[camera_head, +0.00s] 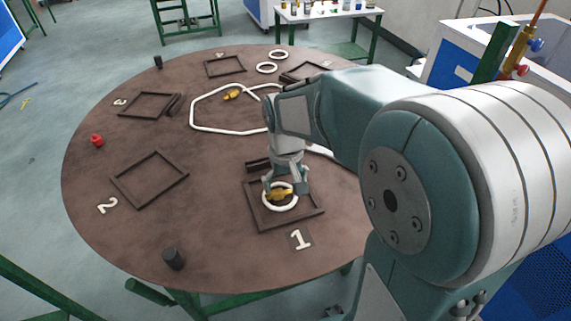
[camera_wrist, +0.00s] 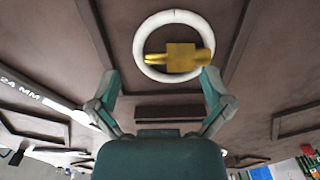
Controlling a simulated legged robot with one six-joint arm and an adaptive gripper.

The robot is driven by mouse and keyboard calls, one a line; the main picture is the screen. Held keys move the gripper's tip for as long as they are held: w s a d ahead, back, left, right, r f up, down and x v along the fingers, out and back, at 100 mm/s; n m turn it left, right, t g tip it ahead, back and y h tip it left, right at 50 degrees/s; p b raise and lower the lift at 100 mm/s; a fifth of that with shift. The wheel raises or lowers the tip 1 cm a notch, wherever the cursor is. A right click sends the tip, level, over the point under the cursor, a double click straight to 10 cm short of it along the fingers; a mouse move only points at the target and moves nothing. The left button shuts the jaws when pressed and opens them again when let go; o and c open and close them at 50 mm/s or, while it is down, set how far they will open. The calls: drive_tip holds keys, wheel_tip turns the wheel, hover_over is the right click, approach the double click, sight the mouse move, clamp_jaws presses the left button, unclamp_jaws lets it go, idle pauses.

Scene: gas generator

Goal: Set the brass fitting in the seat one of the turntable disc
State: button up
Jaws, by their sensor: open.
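The brass fitting (camera_head: 280,194) lies across a white ring inside the dark square frame of seat one (camera_head: 310,220) on the brown turntable disc (camera_head: 215,235). The wrist view shows the brass fitting (camera_wrist: 178,58) lying within and partly over the white ring (camera_wrist: 141,37). My gripper (camera_head: 286,188) is low over seat one, right at the fitting. In the wrist view my gripper (camera_wrist: 158,78) has its two fingers spread wide. The right fingertip overlaps the ring's edge near the fitting; I cannot tell whether it touches.
A second brass piece (camera_head: 233,95) lies by a white hose loop (camera_head: 193,117). Empty frame two (camera_head: 150,180) is at left. A black knob (camera_head: 174,258) and a red knob (camera_head: 97,140) stand on the disc. A white pipe (camera_wrist: 40,92) lies left in the wrist view.

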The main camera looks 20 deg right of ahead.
sight(286, 191)
wheel_tip(286, 191, up, 10)
drive_tip(key=f, duration=0.1)
drive_tip(key=s+a+r+t, duration=0.1)
drive_tip(key=s+t, duration=0.4)
drive_tip(key=s, duration=0.9)
drive_tip(key=shift+s+t, duration=0.15)
drive_tip(key=shift+t, duration=0.15)
idle(0.6)
